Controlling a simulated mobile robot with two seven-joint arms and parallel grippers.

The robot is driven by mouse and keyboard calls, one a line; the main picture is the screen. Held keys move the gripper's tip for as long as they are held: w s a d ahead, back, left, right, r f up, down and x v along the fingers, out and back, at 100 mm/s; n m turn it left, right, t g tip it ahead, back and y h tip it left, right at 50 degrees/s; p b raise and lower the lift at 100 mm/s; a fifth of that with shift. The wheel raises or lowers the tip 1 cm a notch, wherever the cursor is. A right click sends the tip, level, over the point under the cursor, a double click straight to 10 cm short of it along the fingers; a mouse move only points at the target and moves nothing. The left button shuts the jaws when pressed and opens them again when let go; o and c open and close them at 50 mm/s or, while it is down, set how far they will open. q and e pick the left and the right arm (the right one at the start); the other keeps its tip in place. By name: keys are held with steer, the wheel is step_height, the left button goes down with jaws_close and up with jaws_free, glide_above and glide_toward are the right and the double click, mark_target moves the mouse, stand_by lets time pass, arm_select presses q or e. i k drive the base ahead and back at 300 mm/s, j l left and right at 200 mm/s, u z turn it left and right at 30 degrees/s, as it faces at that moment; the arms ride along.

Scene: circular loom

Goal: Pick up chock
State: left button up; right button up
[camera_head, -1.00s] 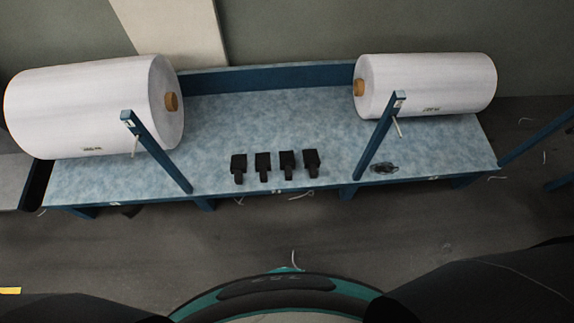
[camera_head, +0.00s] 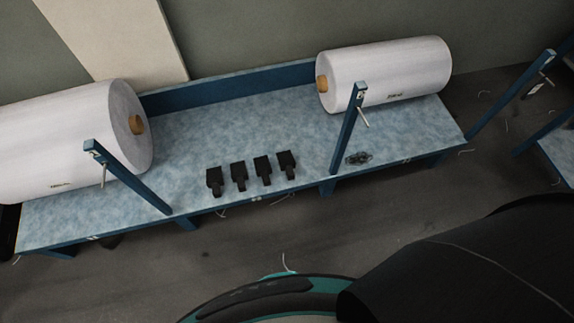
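Several black chocks stand in a row near the front edge of the blue table (camera_head: 200,125). From left to right I see a first chock (camera_head: 214,181), a second chock (camera_head: 238,175), a third chock (camera_head: 263,169) and a fourth chock (camera_head: 287,164). Each is a dark block with a narrower part toward the front edge. Neither of my grippers shows in the head view. Nothing touches the chocks.
A large white roll (camera_head: 70,140) lies at the table's left and another white roll (camera_head: 390,75) at its right. Blue upright posts (camera_head: 128,177) and (camera_head: 347,130) rise at the front edge. A small dark tangled item (camera_head: 358,158) lies right of the chocks.

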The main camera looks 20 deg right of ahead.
mark_target(287, 163)
steer(key=i+l, duration=0.15)
steer(key=l, duration=0.2)
steer(key=i+l, duration=0.2)
steer(key=l, duration=0.15)
steer(key=i+l, duration=0.15)
steer(key=l, duration=0.15)
steer(key=i+l+u, duration=0.1)
steer(key=l, duration=0.25)
steer(key=i+l, duration=0.2)
steer(key=l, duration=0.15)
steer(key=i+l, duration=0.15)
steer(key=l, duration=0.2)
